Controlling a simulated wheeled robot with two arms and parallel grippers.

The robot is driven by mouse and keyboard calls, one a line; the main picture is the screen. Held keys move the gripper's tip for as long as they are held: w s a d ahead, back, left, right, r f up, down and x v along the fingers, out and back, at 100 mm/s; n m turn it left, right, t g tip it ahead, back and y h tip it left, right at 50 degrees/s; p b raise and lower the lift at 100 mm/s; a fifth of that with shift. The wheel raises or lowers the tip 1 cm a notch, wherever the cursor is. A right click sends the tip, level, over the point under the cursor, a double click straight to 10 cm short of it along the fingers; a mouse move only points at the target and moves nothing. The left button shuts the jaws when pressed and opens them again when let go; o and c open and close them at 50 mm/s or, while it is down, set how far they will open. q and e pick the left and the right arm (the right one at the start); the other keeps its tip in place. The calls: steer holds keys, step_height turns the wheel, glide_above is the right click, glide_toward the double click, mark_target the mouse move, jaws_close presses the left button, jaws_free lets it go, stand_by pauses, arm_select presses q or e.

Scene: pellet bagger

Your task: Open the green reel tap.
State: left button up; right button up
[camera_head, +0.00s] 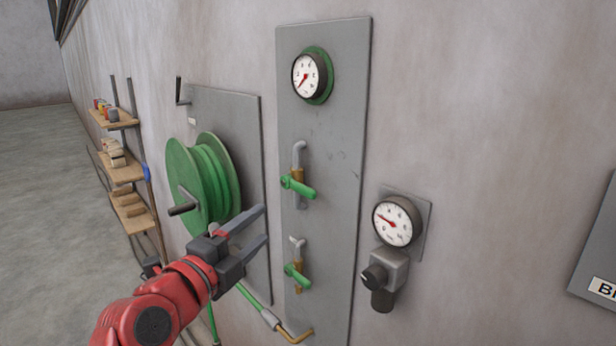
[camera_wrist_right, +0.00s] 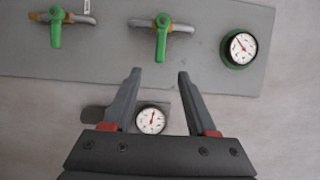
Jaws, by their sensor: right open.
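Two green-levered taps are on a tall grey wall panel (camera_head: 342,240): an upper tap (camera_head: 298,186) and a lower tap (camera_head: 297,274). Both levers lie across their pipes. A green hose (camera_head: 254,303) joins the brass pipe below the lower tap. My right gripper (camera_head: 265,223) is open and empty, left of the panel in the head view. In the right wrist view its fingers (camera_wrist_right: 159,72) point toward the upper tap (camera_wrist_right: 162,38), with a visible gap; the lower tap (camera_wrist_right: 56,30) is at the left. My left gripper is out of view.
A green hose reel (camera_head: 204,178) with a crank is mounted left of the panel. A green-rimmed gauge (camera_head: 311,75) tops the panel. Another gauge (camera_head: 394,222) with a black knob (camera_head: 374,277) is to the right. Wooden shelves (camera_head: 122,172) stand far left.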

mark_target(303, 194)
steer(key=p+x, duration=0.2)
steer(key=x, duration=0.3)
steer(key=p+x, duration=0.3)
steer(key=x, duration=0.2)
steer(key=p+x, duration=0.2)
steer(key=x, duration=0.3)
steer(key=shift+w+d+r, duration=0.1)
steer(key=shift+d+r, duration=0.2)
steer(key=shift+d, duration=0.15)
steer(key=shift+w+d+f+p, duration=0.2)
steer(key=shift+w+d+p, duration=0.15)
steer(key=shift+w, duration=0.2)
jaws_close()
steer(key=shift+f, duration=0.1)
